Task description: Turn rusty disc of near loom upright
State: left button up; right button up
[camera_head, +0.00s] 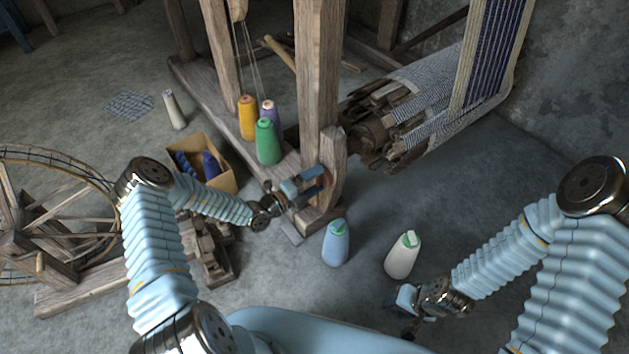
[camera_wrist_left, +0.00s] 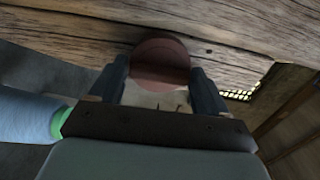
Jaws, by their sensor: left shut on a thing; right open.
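The near loom (camera_head: 319,80) is a worn wooden frame with a thick upright post. The rusty disc (camera_wrist_left: 160,58) is reddish brown and sits against the loom's wood in the left wrist view. My right gripper (camera_head: 406,313) is open and empty, low at the front right, below a white bottle-shaped cone.
Orange, purple and green cones (camera_head: 268,142) stand by the loom's base beam. A cardboard box (camera_head: 222,178) and a spinning wheel (camera_head: 50,215) are at left. Floor at right is clear.

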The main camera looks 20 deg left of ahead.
pick_arm(q)
jog(key=o, duration=0.9)
jog(key=shift+o, duration=0.2)
jog(key=v, duration=1.3)
jog(key=shift+s+a, duration=0.25)
jog(key=shift+s, duration=0.05)
